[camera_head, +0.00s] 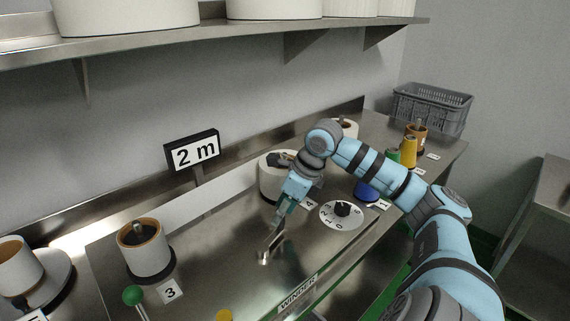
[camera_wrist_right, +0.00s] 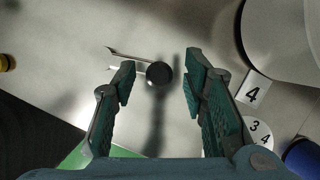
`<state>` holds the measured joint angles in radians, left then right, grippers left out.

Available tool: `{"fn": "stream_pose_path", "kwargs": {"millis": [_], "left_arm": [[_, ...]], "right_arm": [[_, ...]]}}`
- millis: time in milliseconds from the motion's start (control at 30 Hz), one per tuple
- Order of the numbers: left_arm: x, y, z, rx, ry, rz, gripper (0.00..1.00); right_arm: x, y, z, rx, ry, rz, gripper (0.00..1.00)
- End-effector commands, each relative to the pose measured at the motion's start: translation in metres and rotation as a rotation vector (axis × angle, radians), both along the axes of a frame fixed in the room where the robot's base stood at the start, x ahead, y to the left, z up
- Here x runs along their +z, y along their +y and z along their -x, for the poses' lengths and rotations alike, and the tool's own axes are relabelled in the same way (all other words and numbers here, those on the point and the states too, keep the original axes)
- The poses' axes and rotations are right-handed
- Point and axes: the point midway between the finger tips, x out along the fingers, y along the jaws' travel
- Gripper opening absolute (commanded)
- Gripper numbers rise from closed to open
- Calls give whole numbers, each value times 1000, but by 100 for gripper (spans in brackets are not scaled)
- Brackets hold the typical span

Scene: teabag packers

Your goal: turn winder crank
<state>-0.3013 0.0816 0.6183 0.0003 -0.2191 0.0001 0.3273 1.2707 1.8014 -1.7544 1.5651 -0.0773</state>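The winder crank is a shiny metal arm (camera_head: 266,253) on the steel bench top, behind the WINDER label (camera_head: 298,293). In the right wrist view the crank's dark round knob (camera_wrist_right: 158,74) sits between my fingertips, with the thin bright arm (camera_wrist_right: 128,54) running off to the left. My right gripper (camera_head: 278,224) reaches down over the crank; in the wrist view the gripper (camera_wrist_right: 159,82) is open, with a gap on both sides of the knob. In the head view my fingers partly hide the knob. My left gripper is not in view.
A numbered dial (camera_head: 340,217) lies right of the crank. White spool 3 (camera_head: 147,252) stands left, and another white spool (camera_head: 272,178) stands behind my gripper. A green-knobbed lever (camera_head: 133,295) is at front left. A "2 m" sign (camera_head: 193,152) stands behind. A grey crate (camera_head: 432,108) is far right.

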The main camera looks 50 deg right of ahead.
Motion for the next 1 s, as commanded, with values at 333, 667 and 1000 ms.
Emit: {"fn": "stream_pose_path", "kwargs": {"millis": [333, 667, 1000], "left_arm": [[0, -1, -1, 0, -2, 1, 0], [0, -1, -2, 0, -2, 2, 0], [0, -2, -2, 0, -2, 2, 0]], "right_arm": [[49, -7, 19, 0, 4, 2, 40], [50, -6, 19, 0, 2, 0, 40], [50, -6, 19, 0, 2, 0, 40]]}}
